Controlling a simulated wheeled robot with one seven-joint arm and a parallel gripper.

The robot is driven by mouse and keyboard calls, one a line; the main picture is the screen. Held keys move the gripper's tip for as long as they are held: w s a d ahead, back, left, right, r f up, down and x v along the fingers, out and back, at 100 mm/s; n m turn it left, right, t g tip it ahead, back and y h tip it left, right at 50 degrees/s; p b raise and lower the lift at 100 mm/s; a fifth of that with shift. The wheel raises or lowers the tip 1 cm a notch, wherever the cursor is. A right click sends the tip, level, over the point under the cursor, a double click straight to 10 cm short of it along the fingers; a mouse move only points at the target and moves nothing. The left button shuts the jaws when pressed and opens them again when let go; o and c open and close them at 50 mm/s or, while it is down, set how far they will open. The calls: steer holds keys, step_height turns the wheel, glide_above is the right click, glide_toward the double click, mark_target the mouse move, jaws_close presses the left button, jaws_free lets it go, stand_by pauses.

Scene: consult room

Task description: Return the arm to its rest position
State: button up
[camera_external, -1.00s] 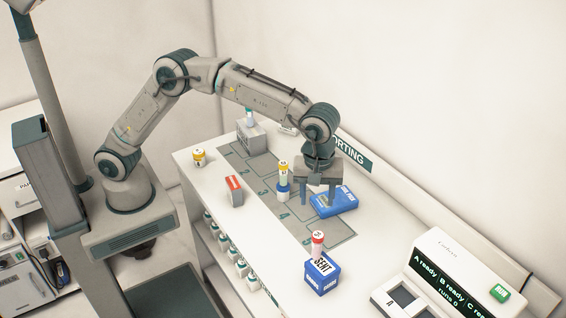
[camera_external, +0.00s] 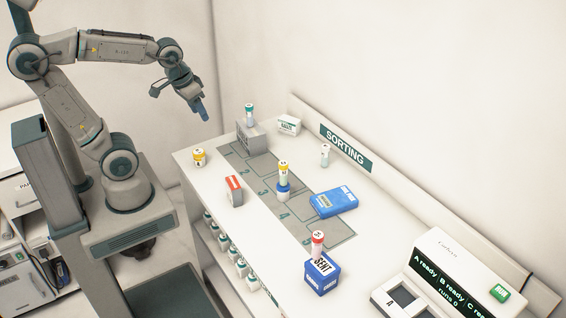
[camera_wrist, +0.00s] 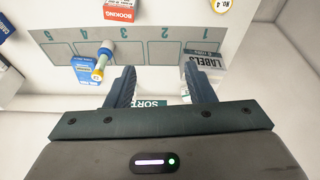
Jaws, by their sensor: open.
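My arm is folded up and back at the upper left of the external view. My gripper (camera_external: 178,98) hangs in the air left of the counter's far end, clear of everything. In the wrist view its two fingers (camera_wrist: 161,88) stand apart with nothing between them. The counter (camera_external: 210,170) lies below and to the right of the gripper.
The air around the gripper is free.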

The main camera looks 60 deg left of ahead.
steer(key=shift+m, duration=0.5)
steer(key=s+a+f, duration=0.2)
steer(key=s, duration=0.1)
steer(key=shift+s+a, duration=0.1)
steer(key=shift+s, duration=0.05)
steer(key=shift+o, duration=0.4)
stand_by(1.0)
